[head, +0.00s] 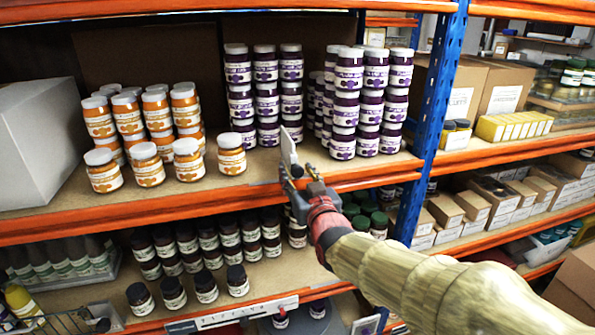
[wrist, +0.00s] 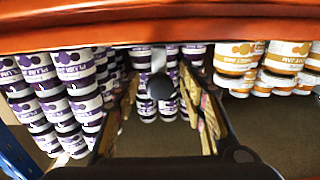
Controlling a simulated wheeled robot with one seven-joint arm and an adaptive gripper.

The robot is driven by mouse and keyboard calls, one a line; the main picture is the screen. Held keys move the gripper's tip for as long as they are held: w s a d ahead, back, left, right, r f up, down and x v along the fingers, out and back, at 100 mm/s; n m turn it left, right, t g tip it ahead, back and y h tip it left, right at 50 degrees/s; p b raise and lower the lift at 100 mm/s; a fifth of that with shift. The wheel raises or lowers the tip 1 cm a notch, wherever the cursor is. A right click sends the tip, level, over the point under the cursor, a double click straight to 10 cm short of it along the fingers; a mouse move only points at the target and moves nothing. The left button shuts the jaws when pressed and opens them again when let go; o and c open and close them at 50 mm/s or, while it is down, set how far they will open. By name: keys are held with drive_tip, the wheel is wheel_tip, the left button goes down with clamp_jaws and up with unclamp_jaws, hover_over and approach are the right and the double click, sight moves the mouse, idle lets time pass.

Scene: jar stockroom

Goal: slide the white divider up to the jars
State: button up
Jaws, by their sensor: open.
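The white divider (head: 288,146) is a thin upright plate near the front of the middle shelf, in front of the gap between two blocks of purple-labelled jars. In the wrist view a narrow white piece of it (wrist: 158,60) shows with a dark round knob (wrist: 160,87). Purple jars (head: 265,95) stand stacked left of it, and more purple jars (head: 350,110) stand stacked to its right. My gripper (head: 297,177) is open at the shelf's front edge, with the knob between its fingers in the wrist view. I cannot tell whether the fingers touch it.
Orange-labelled jars (head: 150,125) and a large pale box (head: 40,145) fill the shelf's left. A single orange jar (head: 231,155) stands nearer the divider. A blue post (head: 437,110) bounds the right. Orange beams (head: 200,207) edge the shelves. Dark-lidded jars stand below.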

drive_tip(key=shift+c, duration=1)
clamp_jaws()
